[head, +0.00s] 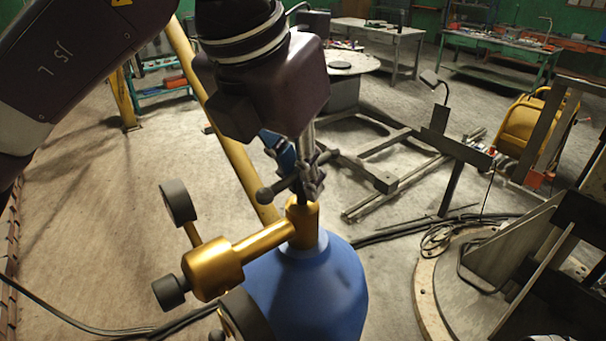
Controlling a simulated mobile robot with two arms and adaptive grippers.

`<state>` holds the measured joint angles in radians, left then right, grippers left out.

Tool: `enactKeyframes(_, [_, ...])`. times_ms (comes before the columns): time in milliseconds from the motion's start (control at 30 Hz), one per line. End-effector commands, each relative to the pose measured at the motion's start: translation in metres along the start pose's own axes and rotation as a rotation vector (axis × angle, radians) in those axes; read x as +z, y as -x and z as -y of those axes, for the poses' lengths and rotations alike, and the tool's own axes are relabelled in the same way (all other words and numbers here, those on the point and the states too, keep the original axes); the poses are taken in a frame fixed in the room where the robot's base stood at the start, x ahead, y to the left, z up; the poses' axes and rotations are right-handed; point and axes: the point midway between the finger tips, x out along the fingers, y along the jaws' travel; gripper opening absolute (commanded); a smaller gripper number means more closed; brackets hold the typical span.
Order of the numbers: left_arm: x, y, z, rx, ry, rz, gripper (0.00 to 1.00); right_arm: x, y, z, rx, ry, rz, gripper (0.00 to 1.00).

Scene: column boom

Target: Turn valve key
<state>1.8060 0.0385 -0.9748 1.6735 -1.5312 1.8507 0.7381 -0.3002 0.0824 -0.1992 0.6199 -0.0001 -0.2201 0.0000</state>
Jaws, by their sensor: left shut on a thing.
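The valve key (277,190) is a small dark T-handle with round ends, on top of the brass valve (301,222) of a blue gas cylinder (312,295). My left gripper (307,180) comes down from above and is shut on the valve key's handle. The gripper's fingers hide part of the handle. A brass regulator (212,268) sticks out to the left of the valve, with one gauge (178,202) above it and another gauge (247,316) at the bottom edge. My right gripper is not in view.
A yellow post (222,120) stands behind the cylinder. Dark metal frames (385,180) and cables lie on the floor to the right. A round platform (428,290) is at lower right. Workbenches (500,65) line the back. The floor at left is mostly clear.

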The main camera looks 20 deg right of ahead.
Motion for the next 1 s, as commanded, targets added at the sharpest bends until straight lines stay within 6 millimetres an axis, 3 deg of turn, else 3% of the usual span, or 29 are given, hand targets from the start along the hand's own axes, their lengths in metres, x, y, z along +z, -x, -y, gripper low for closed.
enactKeyframes(100, [0.002,0.003,-0.001,0.002,0.003,0.007,0.00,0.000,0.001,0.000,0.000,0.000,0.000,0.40])
enactKeyframes(133, [0.002,0.003,-0.001,0.002,0.003,0.007,0.13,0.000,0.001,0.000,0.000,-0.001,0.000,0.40])
enactKeyframes(300, [0.001,0.002,-0.001,0.001,0.002,0.005,0.29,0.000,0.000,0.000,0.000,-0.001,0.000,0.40])
enactKeyframes(633, [0.001,0.005,-0.001,0.001,0.001,0.003,0.29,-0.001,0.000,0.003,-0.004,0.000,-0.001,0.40])
enactKeyframes(767, [0.001,0.022,-0.001,0.004,0.001,0.005,0.29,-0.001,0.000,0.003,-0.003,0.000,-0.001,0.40])
enactKeyframes(1000, [0.001,0.075,-0.001,0.003,0.003,0.008,0.29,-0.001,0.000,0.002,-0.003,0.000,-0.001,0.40])
